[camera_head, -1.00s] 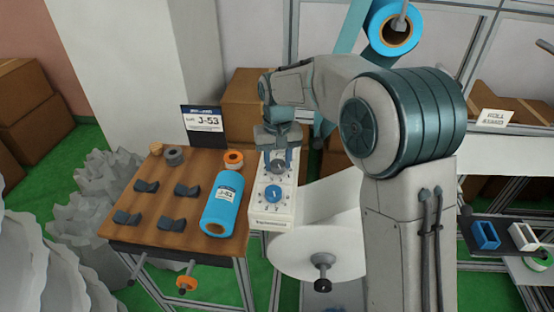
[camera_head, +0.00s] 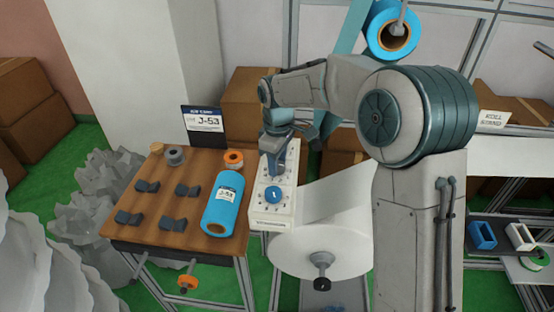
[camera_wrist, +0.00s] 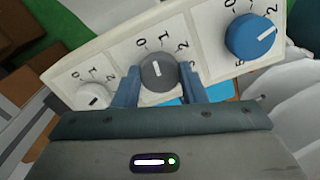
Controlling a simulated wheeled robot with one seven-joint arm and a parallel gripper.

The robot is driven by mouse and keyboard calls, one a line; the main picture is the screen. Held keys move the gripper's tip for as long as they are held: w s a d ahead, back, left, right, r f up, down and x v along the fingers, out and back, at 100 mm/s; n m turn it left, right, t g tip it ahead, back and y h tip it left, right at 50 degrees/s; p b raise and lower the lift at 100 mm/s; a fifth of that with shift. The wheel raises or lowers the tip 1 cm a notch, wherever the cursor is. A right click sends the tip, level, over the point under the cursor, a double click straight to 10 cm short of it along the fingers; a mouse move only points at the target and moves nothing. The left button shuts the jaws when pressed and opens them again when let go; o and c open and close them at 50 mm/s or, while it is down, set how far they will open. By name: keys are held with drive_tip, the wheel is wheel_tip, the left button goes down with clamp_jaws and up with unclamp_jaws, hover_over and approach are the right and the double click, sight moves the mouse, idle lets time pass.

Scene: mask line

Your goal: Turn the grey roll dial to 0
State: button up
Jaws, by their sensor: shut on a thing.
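The grey roll dial (camera_wrist: 158,72) is the middle dial on a white control panel (camera_wrist: 110,62). Labels 0, 1 and 2 are printed around it. Its white mark points up towards the labels, near the 1; the exact setting is hard to read. My gripper (camera_wrist: 160,84) is shut on the grey dial, with one blue finger on each side of it. In the head view my gripper (camera_head: 278,170) reaches down onto the panel (camera_head: 264,213) and hides the grey dial.
A blue dial (camera_wrist: 250,36) is on one side of the grey dial and a white dial (camera_wrist: 94,97) on the other. A blue roll (camera_head: 222,205) lies on the wooden table (camera_head: 200,237) beside the panel. A large white roll (camera_head: 310,255) is in front, to the right.

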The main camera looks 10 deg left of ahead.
drive_tip(key=shift+n+p, duration=0.4)
drive_tip(key=shift+n, duration=1.5)
drive_tip(key=o, duration=1)
drive_tip(key=shift+a, duration=0.1)
wheel_tip(320, 180, up, 14)
drive_tip(key=shift+b, duration=0.45)
